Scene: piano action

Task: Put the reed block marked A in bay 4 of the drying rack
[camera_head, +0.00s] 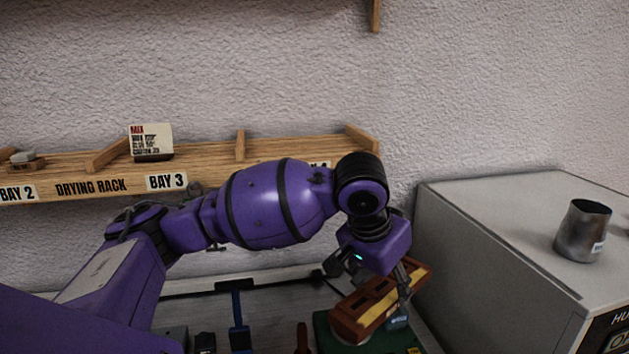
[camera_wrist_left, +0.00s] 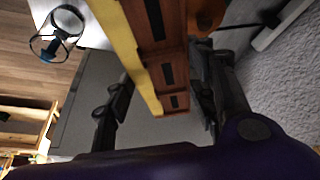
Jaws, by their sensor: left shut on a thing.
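A reddish-brown wooden block (camera_head: 376,308) with a yellow strip and dark slots is held by my left gripper (camera_head: 398,287). It also shows between the two fingers in the left wrist view (camera_wrist_left: 170,72). No letter A can be read on it. In the head view it is tilted, low over a green mat (camera_head: 400,341); I cannot tell whether it touches the mat. The drying rack (camera_head: 205,152) is a wooden wall shelf with dividers. My left arm covers most of the label right of BAY 3 (camera_head: 166,181). My right gripper is not in view.
A white card (camera_head: 151,140) stands in bay 3. A small grey item (camera_head: 26,158) is at the far left of the shelf. A large grey box (camera_head: 500,240) with a metal cup (camera_head: 583,231) stands right of my gripper. The shelf's right-hand section looks empty where it shows.

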